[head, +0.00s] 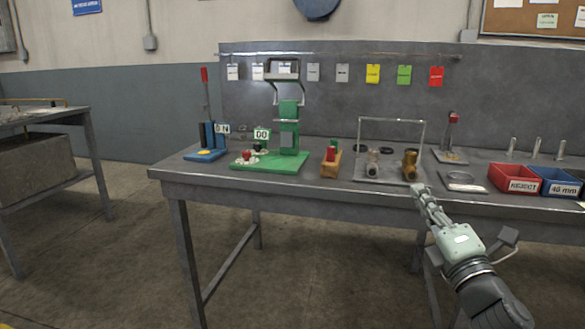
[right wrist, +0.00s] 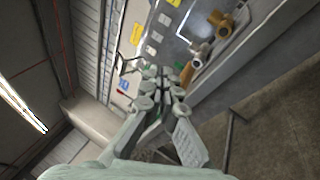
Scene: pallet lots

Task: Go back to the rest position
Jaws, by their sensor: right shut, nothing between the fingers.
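My right gripper (head: 424,195) is shut and empty in the head view, at the front edge of the workbench (head: 330,191), just in front of the metal tray with the brass fittings. Its arm comes in from the lower right. In the right wrist view the closed fingers (right wrist: 165,85) point toward the bench, with nothing between them. My left gripper does not show in either view.
On the bench stand a green press (head: 288,135), a blue lever device (head: 207,145), a tray (head: 387,181) with brass fittings (head: 410,163), a red bin (head: 514,178) and a blue bin (head: 560,183). Another table (head: 40,122) stands at left. The floor in front is clear.

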